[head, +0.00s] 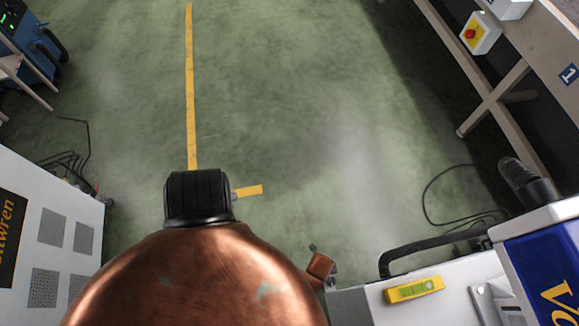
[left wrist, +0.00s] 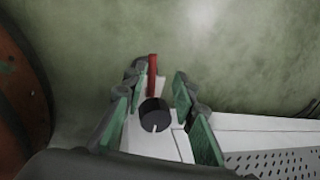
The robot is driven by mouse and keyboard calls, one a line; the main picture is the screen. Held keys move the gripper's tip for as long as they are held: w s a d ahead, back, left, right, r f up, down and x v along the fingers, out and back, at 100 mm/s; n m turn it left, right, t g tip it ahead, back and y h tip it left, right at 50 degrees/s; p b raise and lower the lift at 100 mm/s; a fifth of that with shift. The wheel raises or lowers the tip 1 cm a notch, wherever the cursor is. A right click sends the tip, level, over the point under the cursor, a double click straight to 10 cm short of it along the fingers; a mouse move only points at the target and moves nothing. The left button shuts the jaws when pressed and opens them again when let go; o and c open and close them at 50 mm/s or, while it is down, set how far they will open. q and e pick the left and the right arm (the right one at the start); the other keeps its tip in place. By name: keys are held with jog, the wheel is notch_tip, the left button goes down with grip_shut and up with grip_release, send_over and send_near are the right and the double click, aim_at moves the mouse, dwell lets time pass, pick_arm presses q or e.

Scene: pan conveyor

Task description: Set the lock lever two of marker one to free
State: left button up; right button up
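In the left wrist view, a black round knob (left wrist: 154,115) with a white pointer line stands on a white surface, and a red lever (left wrist: 152,76) extends from behind it, away from the camera. I cannot tell whether the two are one part. My left gripper (left wrist: 158,86) is open, its green-padded fingers on either side of the knob and lever. A gap shows at both sides, with no clear contact. A blue plate marked 1 (head: 569,75) is on a beam in the head view. The lever is not identifiable there. My right gripper is not in view.
In the head view, a white cabinet (head: 69,210) stands left. A white unit (head: 455,291) with a yellow level (head: 414,289) is lower right. A red button box (head: 481,33) sits upper right. The green floor is clear in the middle. A perforated plate (left wrist: 275,163) shows in the wrist view.

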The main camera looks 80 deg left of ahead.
pick_arm(q)
notch_tip(320, 180, up, 6)
jog(key=s+r+p, duration=0.1)
jog(key=p, duration=0.4)
jog(key=s+a+n+p, duration=0.6)
jog(key=s+a+p, duration=0.2)
jog(key=s, duration=0.4)
jog(key=s+a+r+n+p, duration=0.1)
jog(key=s+a+n+p, duration=0.5)
jog(key=s+p, duration=0.5)
jog(key=s+a, duration=0.1)
jog(key=a, duration=0.1)
jog(key=shift+s+a+r+g, duration=0.3)
jog(key=shift+a+g, duration=0.1)
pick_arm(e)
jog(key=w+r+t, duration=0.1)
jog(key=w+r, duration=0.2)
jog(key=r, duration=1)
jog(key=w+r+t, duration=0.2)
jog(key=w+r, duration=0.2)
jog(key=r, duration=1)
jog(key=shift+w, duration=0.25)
